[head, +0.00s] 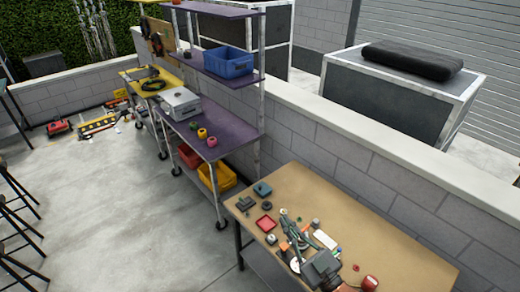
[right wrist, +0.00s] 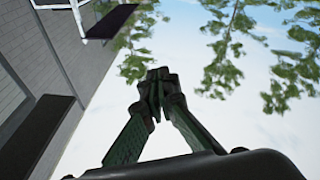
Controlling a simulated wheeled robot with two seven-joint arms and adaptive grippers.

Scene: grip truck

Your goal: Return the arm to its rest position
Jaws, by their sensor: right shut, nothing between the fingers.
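My right gripper (head: 288,224) shows in the head view at the bottom, in front of the tan workbench (head: 385,243), with its dark body toward the lower edge. In the right wrist view, the same gripper (right wrist: 160,76) has its fingertips together and nothing between them. Sky and tree branches lie behind the fingers there. My left gripper is not in view.
Dark stools (head: 15,215) stand at left. The concrete floor (head: 120,205) between is open.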

